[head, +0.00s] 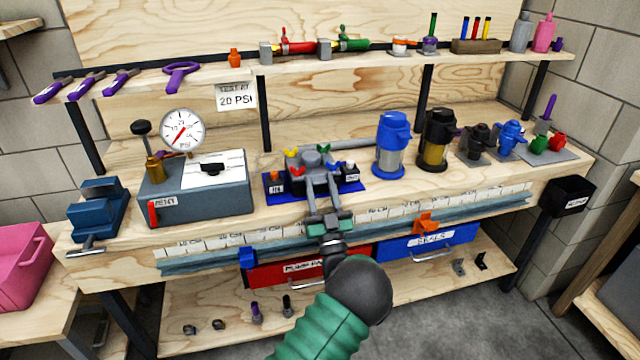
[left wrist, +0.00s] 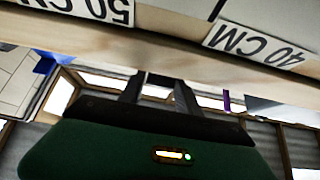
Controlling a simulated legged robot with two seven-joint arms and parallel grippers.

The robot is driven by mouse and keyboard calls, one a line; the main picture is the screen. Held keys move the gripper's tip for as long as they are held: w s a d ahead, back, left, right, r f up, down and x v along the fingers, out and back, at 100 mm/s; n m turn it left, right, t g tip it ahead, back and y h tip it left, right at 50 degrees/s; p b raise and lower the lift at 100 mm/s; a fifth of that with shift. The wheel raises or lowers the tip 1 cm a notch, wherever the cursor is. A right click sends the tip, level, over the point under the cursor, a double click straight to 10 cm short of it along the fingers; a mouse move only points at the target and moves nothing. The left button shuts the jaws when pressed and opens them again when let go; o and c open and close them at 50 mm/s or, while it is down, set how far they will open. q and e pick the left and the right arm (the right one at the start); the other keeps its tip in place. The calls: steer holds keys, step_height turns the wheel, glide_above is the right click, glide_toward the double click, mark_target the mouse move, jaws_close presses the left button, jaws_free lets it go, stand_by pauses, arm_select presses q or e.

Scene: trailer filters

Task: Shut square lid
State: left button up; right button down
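A grey square fixture (head: 312,160) sits on a blue mat (head: 287,193) at the middle of the bench. It has a round grey knob on top and red and yellow wing-shaped knobs around it. I cannot tell for sure which part is the square lid or how far it stands open. My left gripper (head: 321,181) reaches up from the front, its two fingers apart and overlapping the fixture's front in the head view. I cannot tell whether they touch it. In the left wrist view the fingers (left wrist: 160,92) are also apart with nothing between them. My right gripper is not in view.
A gauge box (head: 200,200) with a white-topped panel and a blue vise (head: 97,208) stand to the left. Blue (head: 392,145) and black (head: 437,140) filter housings stand to the right. A ruler rail with cm labels runs along the bench front, above red and blue drawers (head: 430,241).

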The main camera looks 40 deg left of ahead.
arm_select(q)
steer(key=shift+o, duration=1)
steer(key=shift+f, duration=0.35)
steer(key=shift+w, duration=0.1)
steer(key=shift+r, duration=0.1)
steer(key=shift+r, duration=0.2)
steer(key=p+v, duration=0.1)
steer(key=v, duration=0.4)
steer(key=shift+f, duration=0.4)
glide_toward(324, 207)
steer(key=s+d, duration=0.1)
steer(key=s+d+r, duration=0.1)
steer(key=shift+s+d+r+p, duration=0.25)
steer(key=shift+s+d+p, duration=0.1)
steer(key=shift+s+p, duration=0.05)
